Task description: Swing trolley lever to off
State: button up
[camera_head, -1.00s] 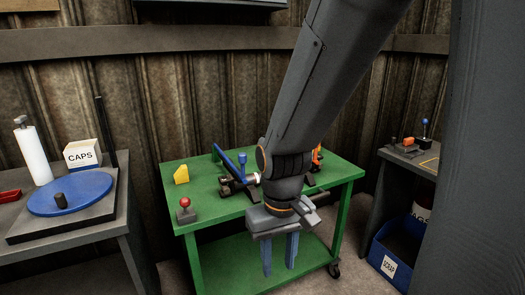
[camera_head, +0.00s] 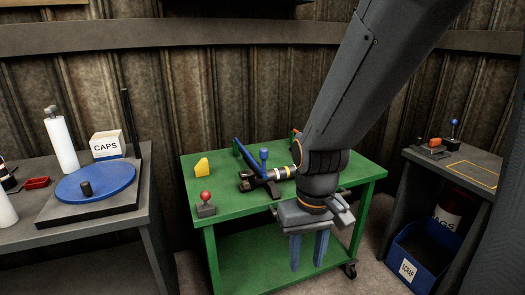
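The green trolley (camera_head: 230,205) stands in the middle of the head view. A small lever with a red ball knob (camera_head: 205,196) stands roughly upright on a dark base at its front left corner. A second upright handle with a blue knob (camera_head: 264,155) stands by the black fixture (camera_head: 250,181) in the middle of the trolley top. My gripper (camera_head: 307,264) points down in front of the trolley's front edge, to the right of the red-knob lever and apart from it. Its two blue fingers are apart with nothing between them. My arm hides part of the trolley's right side.
The left bench holds a blue turntable (camera_head: 110,184) and a CAPS box (camera_head: 108,145).

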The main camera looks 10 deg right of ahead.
aim_at(205, 196)
jog(key=u, duration=1.05)
jog(key=k, duration=1.1)
jog(key=z, duration=1.2)
jog(key=i, duration=0.5)
